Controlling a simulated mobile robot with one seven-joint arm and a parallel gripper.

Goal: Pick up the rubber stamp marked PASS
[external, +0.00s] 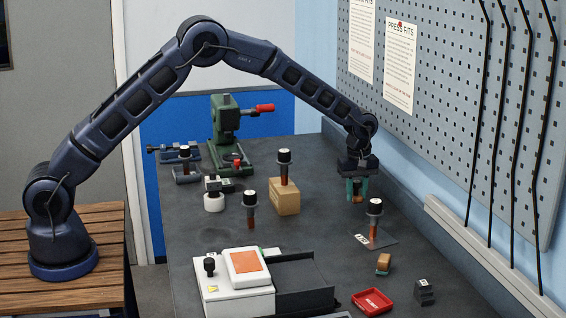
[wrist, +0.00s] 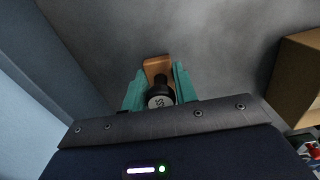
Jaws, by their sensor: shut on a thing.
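My gripper (external: 357,189) is at the far right of the bench, pointing down near the wall. Its teal fingers, also in the wrist view (wrist: 160,78), are shut on a stamp (wrist: 157,65) with a wooden base and a black handle. The handle's end carries a pale disc with dark marks too small to read. In the external view only a brown bit of the held stamp (external: 357,199) shows below the fingers. I cannot tell whether it touches the bench.
A wooden block (external: 285,201) bearing a black-knobbed piece stands left of my gripper. Another knobbed piece (external: 374,230) stands in front, on a grey plate. A green press (external: 226,130) is behind left. A red tray (external: 372,301) and small blocks lie at the front. The pegboard wall is close on the right.

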